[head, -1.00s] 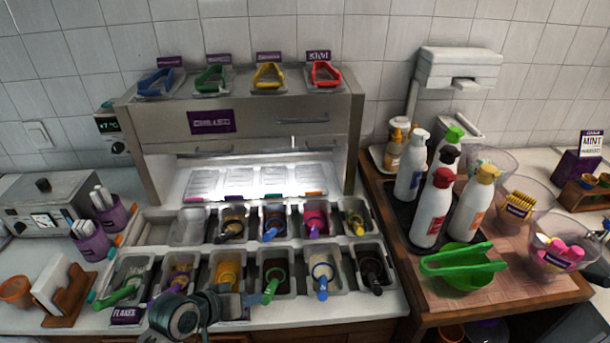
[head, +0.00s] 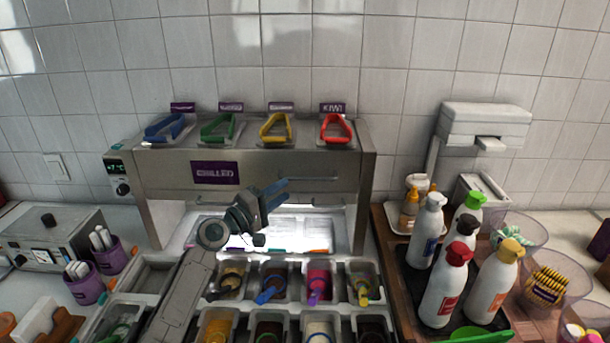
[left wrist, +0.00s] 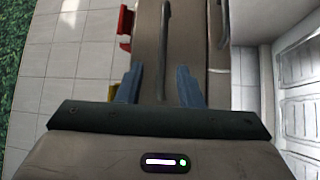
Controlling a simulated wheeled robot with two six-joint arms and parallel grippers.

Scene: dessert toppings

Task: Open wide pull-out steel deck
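The wide steel deck front (head: 260,170) runs across the upper part of the chilled unit, with a purple label at its left. It looks shut. Its bar handle (head: 312,178) is on the right half. My left gripper (head: 284,193) is raised in front of the deck, near the handle's left end. In the left wrist view my left gripper (left wrist: 161,72) is open, with blue fingers apart and nothing gripped. The handle (left wrist: 165,40) lines up between the fingers there; I cannot tell how far beyond them it is. My right gripper is not in view.
Blue, green, yellow and red tongs (head: 336,128) lie on the unit's top. A lower handle (left wrist: 223,25) sits below the deck. Topping tubs (head: 318,280) stand in front. Bottles (head: 445,285) crowd the right side. Purple cups (head: 88,287) stand at the left.

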